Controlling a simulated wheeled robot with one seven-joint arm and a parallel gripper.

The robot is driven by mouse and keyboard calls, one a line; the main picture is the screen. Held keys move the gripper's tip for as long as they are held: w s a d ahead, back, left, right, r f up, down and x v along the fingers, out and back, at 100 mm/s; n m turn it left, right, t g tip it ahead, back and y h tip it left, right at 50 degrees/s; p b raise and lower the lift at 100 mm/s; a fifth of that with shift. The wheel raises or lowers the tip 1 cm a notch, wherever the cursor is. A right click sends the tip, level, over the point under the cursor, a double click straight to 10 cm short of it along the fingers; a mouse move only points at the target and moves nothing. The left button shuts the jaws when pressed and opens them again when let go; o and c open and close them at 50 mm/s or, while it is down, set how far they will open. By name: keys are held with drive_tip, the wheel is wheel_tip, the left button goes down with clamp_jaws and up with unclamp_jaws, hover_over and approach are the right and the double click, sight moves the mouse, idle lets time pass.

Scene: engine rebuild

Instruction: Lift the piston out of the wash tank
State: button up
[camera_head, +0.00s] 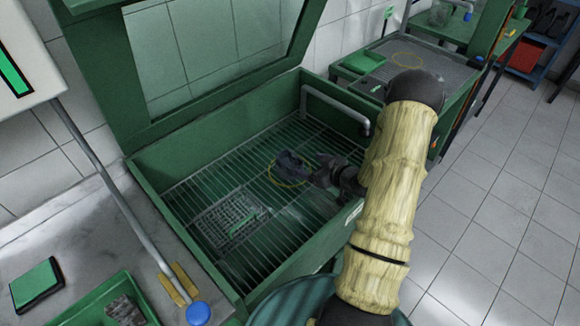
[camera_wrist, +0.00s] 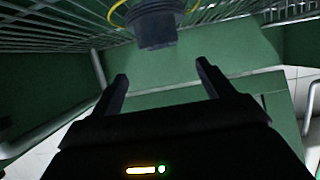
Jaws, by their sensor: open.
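The dark piston (camera_head: 289,165) sits on the wire rack inside the green wash tank (camera_head: 160,158), near a yellow ring marking (camera_head: 272,174). My gripper (camera_head: 322,172) is inside the tank, just right of the piston. In the wrist view the piston (camera_wrist: 152,25) shows at the top, beyond the fingertips, with part of it cut off by the frame edge. The two fingers of my gripper (camera_wrist: 161,82) are apart with nothing between them. I cannot tell in the head view whether a finger touches the piston.
The tank's green lid (camera_head: 112,80) stands open at the back. A grey spout (camera_head: 335,108) curves over the rack. A mesh basket (camera_head: 228,218) with a green handle lies on the rack. A green tray (camera_head: 90,312) is on the left counter. Floor at right is clear.

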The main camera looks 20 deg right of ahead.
approach(282, 156)
drive_tip(key=shift+w+a+r+p, duration=0.15)
drive_tip(key=shift+w+r+p, duration=0.05)
drive_tip(key=shift+r+p, duration=0.1)
drive_tip(key=shift+w+f, duration=0.1)
drive_tip(key=shift+f+p+x, duration=0.1)
drive_tip(key=shift+p+x, duration=0.15)
drive_tip(key=shift+x, duration=1.05)
drive_tip(key=shift+f+p+x, duration=0.15)
drive_tip(key=shift+p+x, duration=0.05)
drive_tip(key=shift+x, duration=1.15)
drive_tip(key=shift+s, duration=0.3)
drive_tip(key=shift+a, duration=0.1)
drive_tip(key=shift+c, duration=0.9)
drive_tip(key=c, duration=1.3)
drive_tip(key=shift+r, duration=0.1)
drive_tip(key=shift+r, duration=0.1)
